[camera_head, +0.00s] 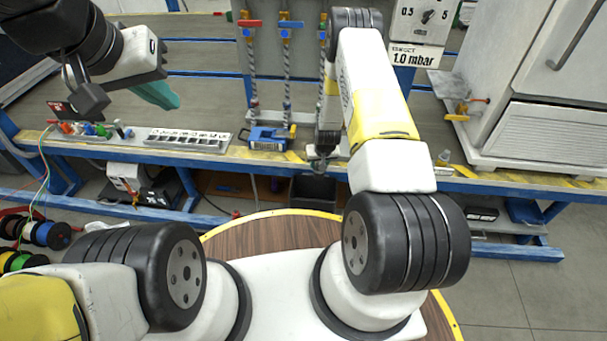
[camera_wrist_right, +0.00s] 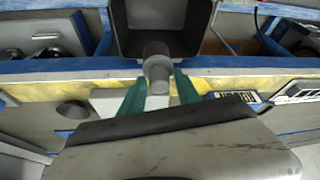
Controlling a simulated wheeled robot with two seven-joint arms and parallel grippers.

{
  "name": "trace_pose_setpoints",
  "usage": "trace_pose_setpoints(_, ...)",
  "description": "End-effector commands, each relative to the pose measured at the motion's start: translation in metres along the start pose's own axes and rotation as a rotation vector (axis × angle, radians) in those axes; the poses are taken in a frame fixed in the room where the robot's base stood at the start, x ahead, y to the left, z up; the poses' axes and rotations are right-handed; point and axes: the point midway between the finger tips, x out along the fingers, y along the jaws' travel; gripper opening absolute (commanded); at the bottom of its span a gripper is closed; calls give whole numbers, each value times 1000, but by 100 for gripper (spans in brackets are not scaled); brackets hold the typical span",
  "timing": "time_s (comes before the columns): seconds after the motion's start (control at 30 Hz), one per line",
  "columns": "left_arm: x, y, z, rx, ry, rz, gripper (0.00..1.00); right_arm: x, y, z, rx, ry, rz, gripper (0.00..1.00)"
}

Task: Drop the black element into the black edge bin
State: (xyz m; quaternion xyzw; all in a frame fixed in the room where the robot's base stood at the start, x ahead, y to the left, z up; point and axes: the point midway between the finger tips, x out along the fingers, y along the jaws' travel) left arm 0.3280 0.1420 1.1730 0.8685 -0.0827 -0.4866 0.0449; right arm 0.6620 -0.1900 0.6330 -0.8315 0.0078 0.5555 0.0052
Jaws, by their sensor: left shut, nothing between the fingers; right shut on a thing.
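The black edge bin (camera_head: 311,190) hangs at the front edge of the bench in the head view. In the right wrist view the bin (camera_wrist_right: 194,44) opens at the top middle. My right gripper (camera_wrist_right: 160,82) is shut on the element (camera_wrist_right: 157,66), which looks like a grey cylinder here. The element's end overlaps the near side of the bin opening in this view; its height above the bin is hard to judge. In the head view my right gripper (camera_head: 321,160) is small and partly hidden by my arm. My left gripper (camera_head: 165,96) is shut and empty above the left bench.
A compartment tray (camera_head: 188,140) and small coloured parts (camera_head: 95,129) lie on the left bench. A blue device (camera_head: 268,138) stands left of my right gripper. A white cabinet (camera_head: 530,90) stands at the right. Cable spools (camera_head: 48,234) sit lower left.

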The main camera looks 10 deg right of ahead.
Motion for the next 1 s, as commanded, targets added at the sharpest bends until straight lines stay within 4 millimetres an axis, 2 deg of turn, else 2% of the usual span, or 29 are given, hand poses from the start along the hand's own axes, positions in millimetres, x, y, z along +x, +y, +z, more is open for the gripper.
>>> trace_pose_setpoints(0.3, 0, 0, 0, 0, 0, 0, 0, 32, 0, 14, 0, -2, 0, 0)
trace_pose_setpoints(0.7, 0, 0, 0, 0, 0, 0, 0, 38, 0, 16, 0, 0, 0, 0)
trace_pose_setpoints(0.73, 0, 0, 0, 0, 0, 0, 0, 38, 0, 16, 0, 0, 0, 41)
trace_pose_setpoints(0.83, 0, 0, 0, 0, 0, 0, 0, 38, 0, 16, 0, 0, 0, 60)
trace_pose_setpoints(0.87, 0, 0, 0, 0, 0, 0, 0, 38, 0, 16, 0, 0, 0, 64)
trace_pose_setpoints(1.0, 0, 0, 0, 0, 0, 0, 0, 38, 0, 16, 0, 0, 0, 64)
